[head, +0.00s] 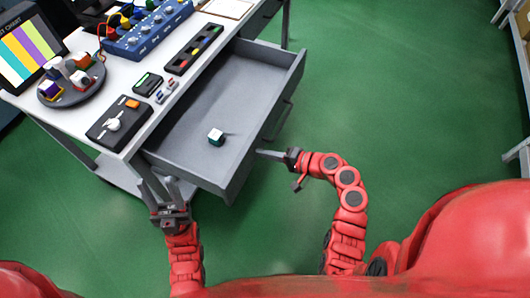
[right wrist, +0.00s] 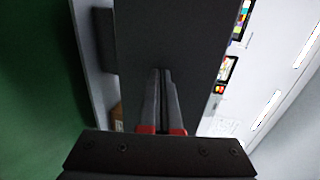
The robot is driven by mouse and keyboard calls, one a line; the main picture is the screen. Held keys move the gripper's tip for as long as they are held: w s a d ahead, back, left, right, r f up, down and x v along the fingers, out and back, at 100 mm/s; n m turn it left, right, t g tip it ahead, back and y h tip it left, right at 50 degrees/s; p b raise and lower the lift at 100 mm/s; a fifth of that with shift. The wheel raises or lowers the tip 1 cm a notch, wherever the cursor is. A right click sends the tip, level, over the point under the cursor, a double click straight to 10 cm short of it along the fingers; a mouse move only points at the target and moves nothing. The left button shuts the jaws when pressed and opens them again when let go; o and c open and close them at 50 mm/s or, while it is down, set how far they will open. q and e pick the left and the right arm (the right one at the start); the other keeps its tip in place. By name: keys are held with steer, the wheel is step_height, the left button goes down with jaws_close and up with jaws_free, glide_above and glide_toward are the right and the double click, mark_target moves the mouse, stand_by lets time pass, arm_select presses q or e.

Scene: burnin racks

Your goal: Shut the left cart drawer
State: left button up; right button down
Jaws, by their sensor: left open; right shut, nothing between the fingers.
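The grey cart drawer (head: 190,108) stands pulled out from under the cart's white top, with a small dark and white cube (head: 216,137) lying inside. Its front panel faces right, with a handle (head: 279,121) on the outer side. My right gripper (head: 262,153) is shut and empty, its tips close to the front panel's outer face near the lower end; contact cannot be told. In the right wrist view its shut fingers (right wrist: 162,75) point at the dark panel (right wrist: 180,35), with the handle (right wrist: 105,40) to the left. My left gripper (head: 155,183) is open beside the cart's near corner.
The cart top (head: 205,22) carries a monitor (head: 28,52), a round tray of parts (head: 72,92), a blue box with knobs (head: 147,30) and several small devices. Green floor (head: 400,90) is clear to the right of the drawer. Shelving edges show at far right.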

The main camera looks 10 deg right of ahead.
steer(key=w+a, duration=0.3)
steer(key=a, duration=0.1)
steer(key=w+a+b, duration=0.1)
steer(key=w+a, duration=0.1)
steer(key=a, duration=0.2)
steer(key=w+a, duration=0.3)
steer(key=a, duration=0.2)
steer(key=shift+w, duration=0.3)
steer(key=b, duration=0.5)
glide_above(192, 133)
steer(key=shift+f, duration=0.15)
steer(key=shift+w+a+b, duration=0.35)
steer(key=shift+w+a, duration=0.05)
steer(key=shift+a, duration=0.15)
steer(key=shift+w+r, duration=0.1)
steer(key=shift+r, duration=0.25)
steer(key=shift+a+r, duration=0.1)
steer(key=shift+r, duration=0.05)
